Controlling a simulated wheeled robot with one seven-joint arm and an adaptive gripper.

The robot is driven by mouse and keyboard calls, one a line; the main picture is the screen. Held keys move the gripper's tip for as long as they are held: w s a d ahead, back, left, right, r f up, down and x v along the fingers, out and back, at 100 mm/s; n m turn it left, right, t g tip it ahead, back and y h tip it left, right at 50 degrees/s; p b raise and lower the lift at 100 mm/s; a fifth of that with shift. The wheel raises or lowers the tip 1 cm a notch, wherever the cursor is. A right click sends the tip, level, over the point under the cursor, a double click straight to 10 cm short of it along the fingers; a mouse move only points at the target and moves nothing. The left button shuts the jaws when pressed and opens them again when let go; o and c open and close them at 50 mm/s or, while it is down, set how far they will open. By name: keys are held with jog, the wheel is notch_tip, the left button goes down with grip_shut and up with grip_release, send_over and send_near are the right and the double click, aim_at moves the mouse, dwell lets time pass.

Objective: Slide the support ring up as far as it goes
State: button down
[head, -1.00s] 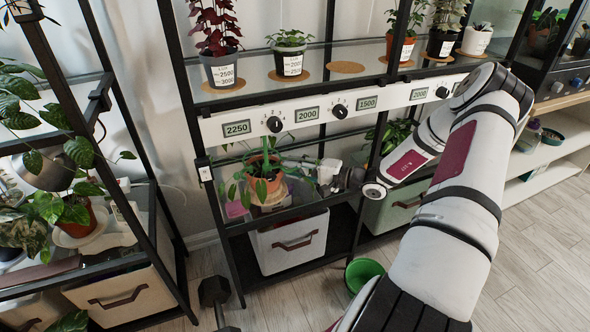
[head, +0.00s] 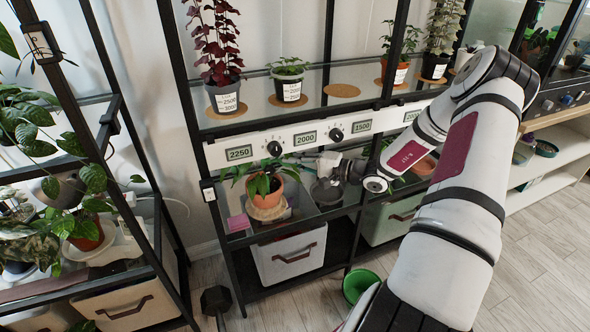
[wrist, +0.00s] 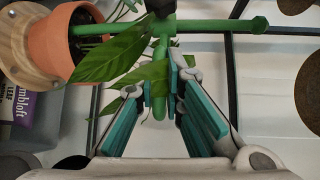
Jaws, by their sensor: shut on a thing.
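In the wrist view, a green stake (wrist: 215,26) runs from the terracotta pot (wrist: 52,45) at left to a wider cap (wrist: 260,25) at right. The green support ring (wrist: 160,50) meets the stake about midway, and its tab reaches down between my fingers. My gripper (wrist: 160,88) is shut on this tab. Bare stake shows between the ring and the cap. A dark part covers the ring's upper side. In the head view, my gripper (head: 326,164) is right of the potted plant (head: 265,188); the ring is too small to tell there.
Large leaves (wrist: 112,55) lie close to the ring and fingers. A shelf rail with knobs and number plates (head: 307,138) runs above the plant. A black shelf post (head: 368,170) stands right of my gripper. A grey bag (wrist: 35,115) is beside the pot.

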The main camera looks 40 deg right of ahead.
jog(key=shift+r, duration=0.8)
jog(key=c, duration=1.7)
grip_release()
jog(key=shift+s, duration=0.1)
jog(key=v, duration=1.2)
jog(key=shift+f, duration=0.1)
